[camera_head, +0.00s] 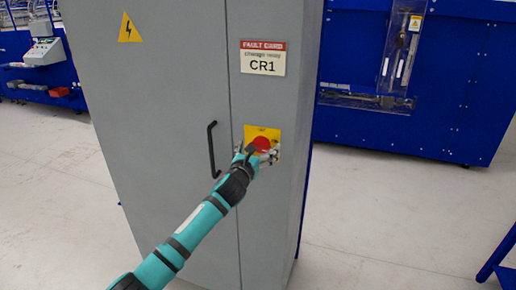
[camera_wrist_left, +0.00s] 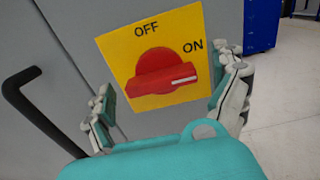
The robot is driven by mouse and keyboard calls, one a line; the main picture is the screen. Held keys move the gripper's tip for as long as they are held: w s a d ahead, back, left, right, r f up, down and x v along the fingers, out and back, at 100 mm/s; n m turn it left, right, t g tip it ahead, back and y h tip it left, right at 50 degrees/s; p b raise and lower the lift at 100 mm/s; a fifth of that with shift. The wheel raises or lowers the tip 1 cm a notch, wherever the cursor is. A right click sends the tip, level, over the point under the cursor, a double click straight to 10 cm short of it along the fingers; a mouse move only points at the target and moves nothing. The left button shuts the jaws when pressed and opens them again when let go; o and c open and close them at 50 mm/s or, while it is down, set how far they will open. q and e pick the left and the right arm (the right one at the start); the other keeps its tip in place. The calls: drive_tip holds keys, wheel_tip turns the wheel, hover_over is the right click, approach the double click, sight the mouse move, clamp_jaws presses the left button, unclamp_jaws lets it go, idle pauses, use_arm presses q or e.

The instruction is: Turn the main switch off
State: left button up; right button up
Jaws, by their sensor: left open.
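The main switch is a red rotary knob (camera_head: 262,144) on a yellow plate (camera_head: 274,133), on the right door of a grey cabinet (camera_head: 180,110). In the left wrist view the red knob (camera_wrist_left: 160,75) has its white mark on the right, pointing to ON; OFF is printed at the top of the yellow plate (camera_wrist_left: 115,50). My left gripper (camera_head: 258,156) is at the switch. In the wrist view its open fingers (camera_wrist_left: 168,100) stand on either side of the knob, with nothing between them gripped. My right gripper is not in view.
A black door handle (camera_head: 212,150) is left of the switch, near my left gripper. A CR1 fault card (camera_head: 263,58) is above it and a yellow warning triangle (camera_head: 129,28) is at upper left. Blue machines (camera_head: 400,120) stand behind. The pale floor (camera_head: 370,215) at right is mostly clear.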

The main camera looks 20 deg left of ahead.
use_arm(q)
drive_tip(key=shift+w, duration=0.1)
drive_tip(key=shift+c, duration=1.5)
drive_tip(key=c, duration=0.9)
drive_tip(key=shift+o, duration=0.2)
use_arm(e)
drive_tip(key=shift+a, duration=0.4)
